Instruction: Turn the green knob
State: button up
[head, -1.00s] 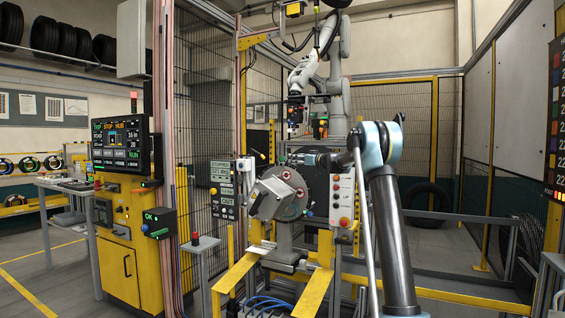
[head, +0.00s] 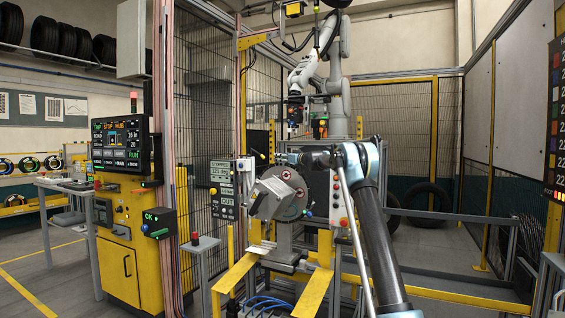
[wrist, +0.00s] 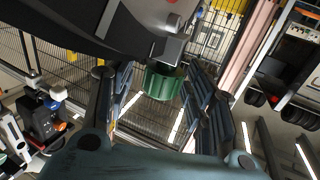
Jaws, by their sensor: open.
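The green knob (wrist: 163,83) shows in the wrist view as a ribbed green cylinder on a grey mount (wrist: 172,51). My gripper (wrist: 150,76) is open, with one dark finger to the left of the knob and one to the right. The knob appears in the gap between the fingers, with space visible on both sides. How deep it lies between them I cannot tell. In the head view my arm reaches left above the grey clamp unit (head: 268,197). There the gripper is small and hard to make out, and I cannot pick out the knob.
A round disc (head: 293,188) sits behind the clamp unit. A panel with a red button (head: 344,222) stands close to my arm. A dark panel with white lettering (head: 222,185) and mesh fencing (head: 203,120) are to the left. Yellow rails (head: 237,272) stand in front.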

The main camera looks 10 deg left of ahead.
jog(key=shift+c, duration=0.6)
jog(key=c, duration=1)
jog(key=shift+o, duration=0.2)
jog(key=m+t+h, duration=0.3)
jog(key=m+h, duration=0.1)
jog(key=shift+a+t+h, duration=0.15)
jog(key=shift+t+h, duration=0.15)
jog(key=shift+t, duration=0.1)
jog(key=m+t+h, duration=0.1)
jog(key=m+h, duration=0.1)
jog(key=h, duration=0.1)
jog(key=shift+m+h, duration=0.3)
jog(key=shift+h, duration=0.1)
jog(key=m+t+h, duration=0.1)
jog(key=m+h, duration=0.2)
jog(key=h, duration=0.2)
jog(key=shift+m+h, duration=1.4)
jog(key=shift+h, duration=1)
